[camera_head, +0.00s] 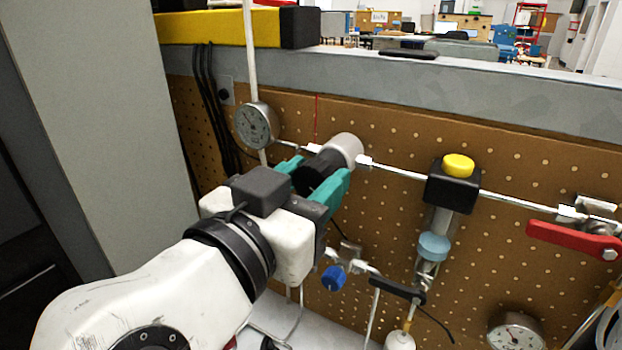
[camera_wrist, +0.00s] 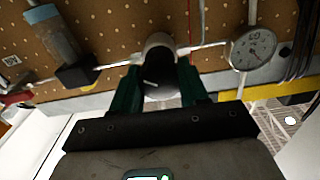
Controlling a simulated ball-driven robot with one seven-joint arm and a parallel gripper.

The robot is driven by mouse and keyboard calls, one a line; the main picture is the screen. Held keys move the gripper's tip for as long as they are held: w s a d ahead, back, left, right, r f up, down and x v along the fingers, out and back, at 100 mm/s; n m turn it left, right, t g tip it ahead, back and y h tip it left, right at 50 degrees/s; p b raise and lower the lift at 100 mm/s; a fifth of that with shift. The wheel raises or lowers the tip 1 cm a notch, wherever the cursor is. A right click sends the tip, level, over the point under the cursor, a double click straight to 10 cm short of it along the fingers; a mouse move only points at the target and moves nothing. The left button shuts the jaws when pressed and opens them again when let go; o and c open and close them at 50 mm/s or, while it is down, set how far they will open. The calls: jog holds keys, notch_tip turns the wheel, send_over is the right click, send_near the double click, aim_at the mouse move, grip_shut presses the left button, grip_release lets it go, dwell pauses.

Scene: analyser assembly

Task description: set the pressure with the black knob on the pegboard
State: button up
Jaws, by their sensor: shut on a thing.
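The black knob (camera_head: 318,172) sits on the front of a silver regulator body (camera_head: 344,149) on the brown pegboard (camera_head: 400,145). My gripper (camera_head: 321,181) has green fingers, one on each side of the knob, and is shut on it. In the wrist view the knob (camera_wrist: 159,84) shows between the two fingers (camera_wrist: 158,90), with a pale mark on its face. A round pressure gauge (camera_head: 256,125) is on the line to the left of the knob. It also shows in the wrist view (camera_wrist: 253,48). Its reading is too small to tell.
A black box with a yellow button (camera_head: 458,165) stands right of the knob, and a red lever (camera_head: 572,240) is farther right. Below are a blue knob (camera_head: 334,278), a black lever (camera_head: 398,290) and a second gauge (camera_head: 515,331). A grey panel (camera_head: 100,120) rises at left.

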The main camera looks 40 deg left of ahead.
jog(key=shift+c, duration=0.9)
jog(key=shift+n+p, duration=0.45)
jog(key=shift+n, duration=0.45)
jog(key=o, duration=1.1)
jog(key=shift+c, duration=0.2)
jog(key=b+v, duration=0.1)
jog(key=v, duration=1)
